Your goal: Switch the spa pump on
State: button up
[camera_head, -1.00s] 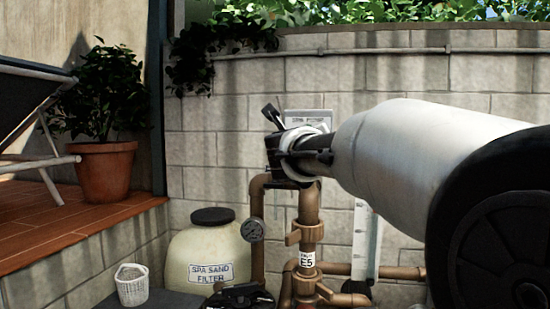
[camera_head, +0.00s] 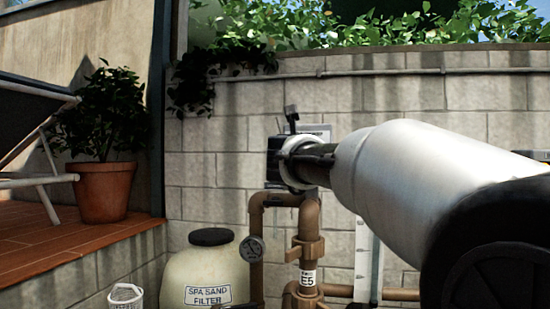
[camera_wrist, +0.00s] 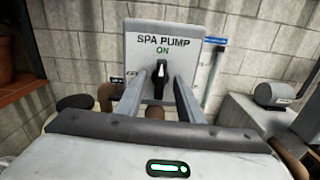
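The spa pump switch panel (camera_wrist: 166,38) is a grey plate labelled "SPA PUMP", with a green "ON" beneath, in the wrist view. Its black switch handle (camera_wrist: 159,82) stands upright, pointing at the word ON. The two grey fingers of my gripper (camera_wrist: 167,80) reach toward the panel on either side of the handle, with a gap between them. I cannot tell whether they touch it. In the head view, my gripper (camera_head: 283,155) is in front of the wall and hides most of the panel, whose upper edge (camera_head: 318,129) shows behind it.
Brown pipes (camera_head: 308,240) with a gauge (camera_head: 251,249) run below my gripper. A spa sand filter (camera_head: 209,278) and a white basket (camera_head: 126,296) stand at lower left. A potted plant (camera_head: 103,190) and a lounger (camera_head: 40,150) are on the deck. A block wall (camera_head: 420,95) closes the back.

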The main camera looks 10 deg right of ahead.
jog(key=shift+s, duration=0.1)
jog(key=b+v, duration=0.1)
jog(key=v, duration=0.5)
jog(key=shift+s, duration=0.4)
jog(key=shift+a, duration=0.1)
dwell(0.4)
